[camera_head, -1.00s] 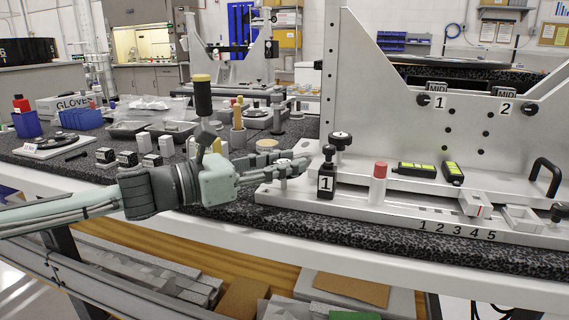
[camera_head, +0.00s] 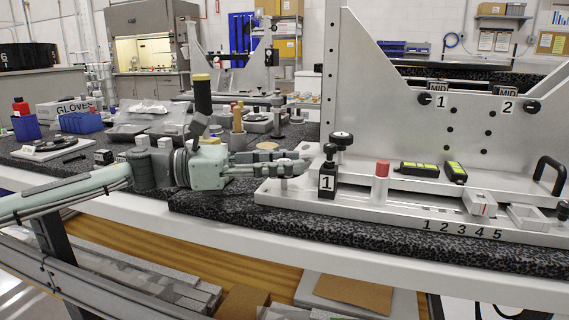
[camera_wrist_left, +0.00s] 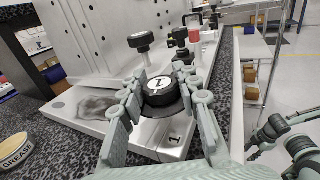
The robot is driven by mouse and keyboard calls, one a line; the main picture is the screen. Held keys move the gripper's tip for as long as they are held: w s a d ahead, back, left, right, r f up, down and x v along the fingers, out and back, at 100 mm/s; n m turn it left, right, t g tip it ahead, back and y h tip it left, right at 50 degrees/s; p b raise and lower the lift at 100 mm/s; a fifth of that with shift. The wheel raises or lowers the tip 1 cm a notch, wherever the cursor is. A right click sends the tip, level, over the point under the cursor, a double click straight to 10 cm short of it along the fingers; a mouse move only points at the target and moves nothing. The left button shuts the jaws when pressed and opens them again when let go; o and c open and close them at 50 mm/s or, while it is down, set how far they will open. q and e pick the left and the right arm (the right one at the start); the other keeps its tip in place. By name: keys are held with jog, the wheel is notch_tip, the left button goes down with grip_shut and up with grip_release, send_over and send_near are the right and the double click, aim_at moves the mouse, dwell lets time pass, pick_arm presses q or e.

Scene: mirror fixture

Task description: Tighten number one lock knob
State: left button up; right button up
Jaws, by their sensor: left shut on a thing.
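The number one lock knob (camera_wrist_left: 160,89) is round and black with a white top marked 1, seen in the left wrist view. It stands on the fixture's silver base plate (camera_wrist_left: 140,138), above a printed 1. My left gripper (camera_wrist_left: 160,97) is around it, with fingers closed on both sides. In the head view, my left gripper (camera_head: 298,162) is at the left end of the base plate, and its fingers hide most of the knob. Part of my other arm (camera_wrist_left: 290,143) shows at the lower right of the left wrist view; its finger state is unclear.
Close right of the gripper stand a black block marked 1 (camera_head: 327,183), a taller black knob (camera_head: 341,139) and a red-capped post (camera_head: 381,180). The large upright plate (camera_head: 385,100) rises behind.

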pick_arm(q)
jog(key=shift+w+r, duration=0.1)
jog(key=o, duration=1.2)
jog(key=shift+a, duration=0.1)
jog(key=a, duration=0.4)
jog(key=s+a, duration=0.1)
jog(key=a, duration=0.6)
jog(key=shift+s+a, duration=0.35)
